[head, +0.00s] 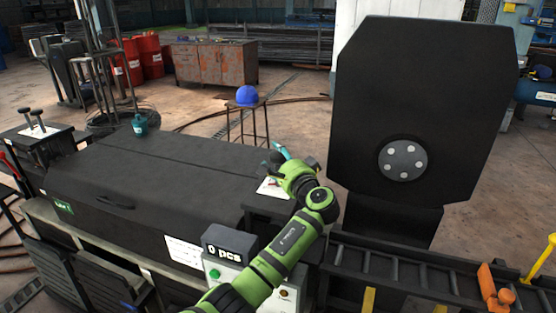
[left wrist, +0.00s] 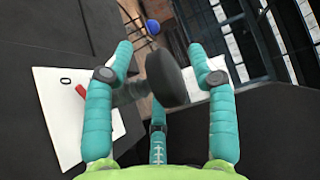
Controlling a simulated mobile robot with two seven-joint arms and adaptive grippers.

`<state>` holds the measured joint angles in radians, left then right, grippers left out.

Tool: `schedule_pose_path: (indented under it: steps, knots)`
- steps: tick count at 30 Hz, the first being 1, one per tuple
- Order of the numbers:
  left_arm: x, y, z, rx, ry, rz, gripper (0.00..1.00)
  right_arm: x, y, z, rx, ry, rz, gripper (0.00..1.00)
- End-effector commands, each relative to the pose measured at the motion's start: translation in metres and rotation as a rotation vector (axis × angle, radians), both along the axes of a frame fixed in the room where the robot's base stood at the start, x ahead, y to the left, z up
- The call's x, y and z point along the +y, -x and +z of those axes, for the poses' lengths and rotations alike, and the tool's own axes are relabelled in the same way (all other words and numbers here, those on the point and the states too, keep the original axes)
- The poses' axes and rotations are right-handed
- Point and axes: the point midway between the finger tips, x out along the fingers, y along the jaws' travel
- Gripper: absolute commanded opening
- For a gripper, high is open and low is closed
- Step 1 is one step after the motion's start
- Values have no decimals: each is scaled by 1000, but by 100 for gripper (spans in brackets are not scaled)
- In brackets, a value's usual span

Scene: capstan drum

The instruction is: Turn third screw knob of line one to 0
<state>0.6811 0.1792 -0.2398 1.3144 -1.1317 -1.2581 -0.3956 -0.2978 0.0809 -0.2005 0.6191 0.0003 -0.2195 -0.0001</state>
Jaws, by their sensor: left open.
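My left gripper (head: 283,158) is above a white label sheet (head: 268,188) at the right end of the black machine top. In the left wrist view my left gripper (left wrist: 160,52) has its teal fingers spread, two at the sides and one at the bottom. A round black knob (left wrist: 168,78) on a grey stem stands between the fingers, and I see no clear grip on it. A red pointer (left wrist: 82,92) lies over the white sheet (left wrist: 62,128), near a printed 0 (left wrist: 66,81). My right gripper is not in view.
Two more dark knobs (head: 38,116) stand on a box at the far left. A large black plate (head: 425,90) stands right of my arm. A blue helmet (head: 247,96) sits on a stool behind.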

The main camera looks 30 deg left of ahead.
Motion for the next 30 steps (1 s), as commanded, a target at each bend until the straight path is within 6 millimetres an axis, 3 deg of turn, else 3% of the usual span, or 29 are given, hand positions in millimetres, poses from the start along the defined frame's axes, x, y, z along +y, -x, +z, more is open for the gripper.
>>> schedule_pose_path:
  steps: [5, 18, 30]
  knots:
    - [-18, 10, -1, 1, 2, -4, 57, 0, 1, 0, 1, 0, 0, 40]
    - [-91, 53, -1, 2, 3, -2, 57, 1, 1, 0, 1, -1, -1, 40]
    - [-103, 61, -1, 3, 2, 0, 57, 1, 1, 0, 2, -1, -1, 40]
